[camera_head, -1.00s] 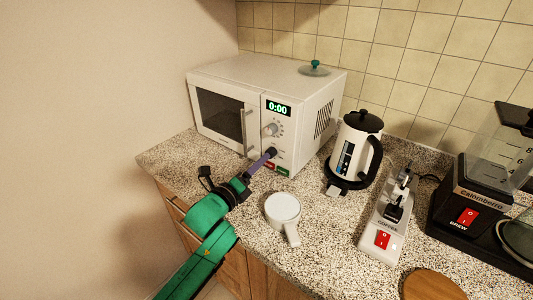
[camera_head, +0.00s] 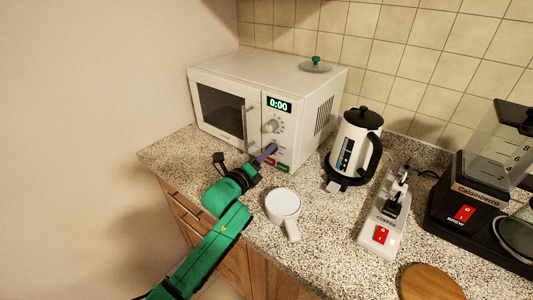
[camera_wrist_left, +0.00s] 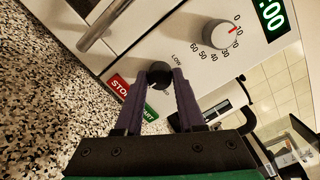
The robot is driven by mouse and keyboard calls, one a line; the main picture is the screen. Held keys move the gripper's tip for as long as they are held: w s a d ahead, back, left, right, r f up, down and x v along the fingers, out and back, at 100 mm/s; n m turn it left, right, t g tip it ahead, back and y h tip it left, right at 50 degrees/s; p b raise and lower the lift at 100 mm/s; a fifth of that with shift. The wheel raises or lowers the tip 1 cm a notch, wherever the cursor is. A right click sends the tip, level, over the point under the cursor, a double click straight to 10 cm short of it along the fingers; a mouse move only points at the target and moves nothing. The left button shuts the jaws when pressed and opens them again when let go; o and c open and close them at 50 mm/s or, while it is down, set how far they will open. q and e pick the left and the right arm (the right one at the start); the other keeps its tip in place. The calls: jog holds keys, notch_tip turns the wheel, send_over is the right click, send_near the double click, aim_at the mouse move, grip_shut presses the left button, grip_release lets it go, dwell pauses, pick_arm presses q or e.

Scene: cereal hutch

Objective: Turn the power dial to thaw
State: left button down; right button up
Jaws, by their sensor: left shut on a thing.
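The white microwave (camera_head: 255,72) stands at the back left, its door closed and its display (camera_head: 279,104) reading 0:00. Its lower dial, the power dial (camera_wrist_left: 158,73), is dark and sits below the timer dial (camera_wrist_left: 220,34) in the left wrist view, where the word LOW shows near it. My left gripper (camera_head: 270,151) has its purple fingers on either side of this dial; in the left wrist view (camera_wrist_left: 159,84) they are shut on it. The fingers hide most of the dial in the head view, and I cannot read its setting. My right gripper is not in view.
A red STOP button (camera_wrist_left: 119,86) and a green START button (camera_wrist_left: 150,114) are close below the fingers. A kettle (camera_head: 355,140), a coffee grinder (camera_head: 381,237) and a coffee maker (camera_head: 468,193) stand farther right.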

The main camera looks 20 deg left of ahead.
pick_arm(q)
jog(key=shift+n, duration=0.3)
jog(key=n+p, duration=0.2)
jog(key=n, duration=0.3)
jog(key=shift+a+g+p, duration=0.1)
jog(key=shift+g+p, duration=0.2)
jog(key=shift+p, duration=0.05)
jog(key=n+p, duration=0.2)
jog(key=n, duration=0.4)
jog(key=shift+h, duration=0.3)
jog(key=n+p, duration=0.1)
jog(key=n, duration=0.1)
jog(key=n+p, duration=0.1)
jog(key=n, duration=0.2)
jog(key=shift+g+h, duration=0.3)
jog(key=shift+g, duration=0.1)
jog(key=n, duration=0.5)
jog(key=shift+f+n+h, duration=0.2)
jog(key=shift+n+h, duration=0.1)
jog(key=c, duration=0.7)
grip_release()
jog(key=shift+o, duration=0.9)
